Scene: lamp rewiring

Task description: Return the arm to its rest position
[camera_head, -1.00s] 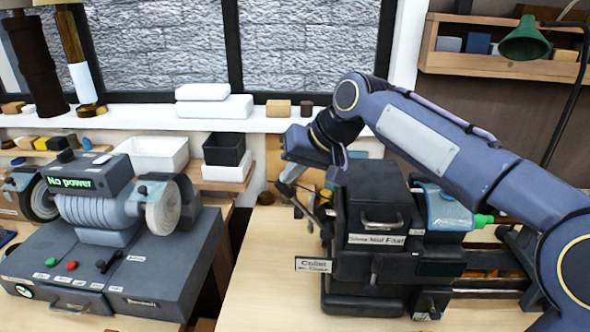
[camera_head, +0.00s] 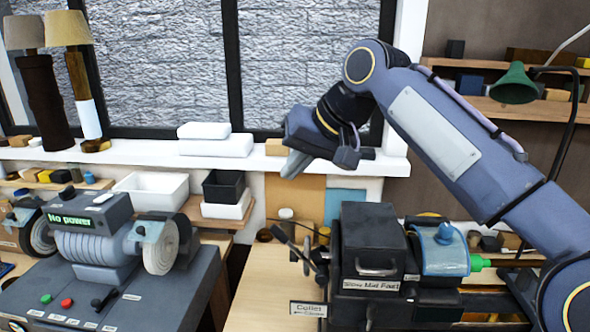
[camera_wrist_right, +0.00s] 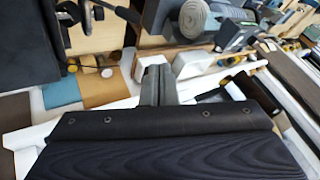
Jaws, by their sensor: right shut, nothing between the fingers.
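My right gripper (camera_head: 296,162) hangs in front of the window sill, above and behind the dark lathe-like machine (camera_head: 370,240). Its fingers are together with nothing between them. In the right wrist view the shut fingers (camera_wrist_right: 157,85) point out over the bench area, clear of any object. My right arm comes in from the right and bends at the elbow over the machine. My left gripper is not in view.
A grinder (camera_head: 100,235) marked "No power" stands at the left. White boxes (camera_head: 216,140) lie on the sill (camera_head: 130,152). A black bin (camera_head: 224,186) sits below it. A green lamp (camera_head: 514,84) hangs at the right. Free space lies around the raised gripper.

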